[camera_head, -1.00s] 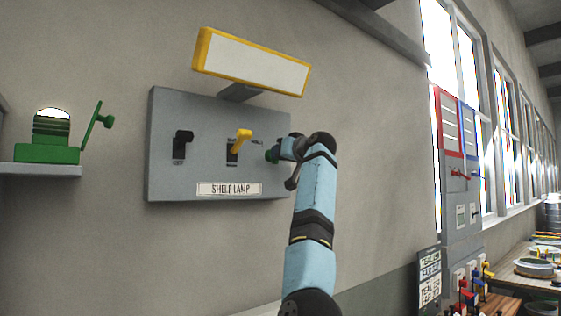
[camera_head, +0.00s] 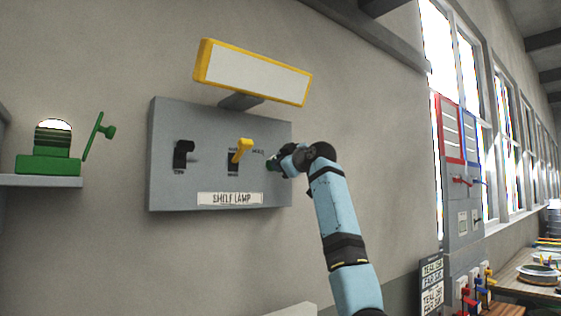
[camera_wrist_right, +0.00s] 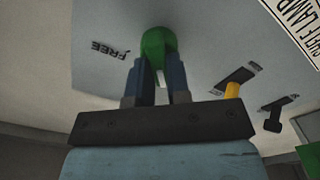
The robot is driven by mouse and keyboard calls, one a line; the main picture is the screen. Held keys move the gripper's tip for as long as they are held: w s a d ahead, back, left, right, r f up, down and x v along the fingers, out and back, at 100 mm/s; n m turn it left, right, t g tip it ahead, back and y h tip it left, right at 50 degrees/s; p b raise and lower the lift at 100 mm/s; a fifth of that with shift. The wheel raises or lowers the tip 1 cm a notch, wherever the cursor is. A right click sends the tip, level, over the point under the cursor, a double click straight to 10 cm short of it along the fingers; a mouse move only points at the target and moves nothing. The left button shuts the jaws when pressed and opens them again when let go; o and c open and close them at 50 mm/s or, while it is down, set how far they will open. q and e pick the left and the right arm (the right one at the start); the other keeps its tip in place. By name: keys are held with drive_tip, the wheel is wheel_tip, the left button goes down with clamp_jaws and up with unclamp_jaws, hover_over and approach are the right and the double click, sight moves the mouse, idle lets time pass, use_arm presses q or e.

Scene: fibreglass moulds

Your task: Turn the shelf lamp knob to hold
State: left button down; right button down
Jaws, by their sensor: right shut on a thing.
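The shelf lamp panel (camera_head: 215,175) is a grey plate on the wall with a "SHELF LAMP" label. Its green knob (camera_wrist_right: 158,44) shows in the right wrist view, between the two fingers of my right gripper (camera_wrist_right: 158,78). The gripper is shut on the knob. A small light mark shows between the fingers; the knob's setting is hard to tell. The word "FREE" (camera_wrist_right: 109,50) shows beside the knob in that view. In the head view, a small "HOLD" label (camera_head: 258,152) is just above the knob area, and my right gripper (camera_head: 274,162) mostly hides the knob. My left gripper is not in view.
A black switch (camera_head: 182,153) and a yellow lever (camera_head: 241,148) sit left of the knob. A yellow-framed lamp (camera_head: 255,73) juts out above the panel. A shelf (camera_head: 40,181) at left holds a green device (camera_head: 50,165). A workbench stands at far right.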

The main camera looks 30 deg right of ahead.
drive_tip(key=shift+n, duration=0.6)
drive_tip(key=c, duration=1.1)
unclamp_jaws()
drive_tip(key=shift+s, duration=0.1)
drive_tip(key=s+b, duration=0.1)
drive_tip(key=s, duration=0.3)
drive_tip(key=s+b, duration=0.1)
drive_tip(key=s, duration=0.4)
drive_tip(key=s+d+b, duration=0.1)
drive_tip(key=s+b, duration=0.1)
drive_tip(key=s, duration=0.2)
drive_tip(key=shift+s, duration=0.4)
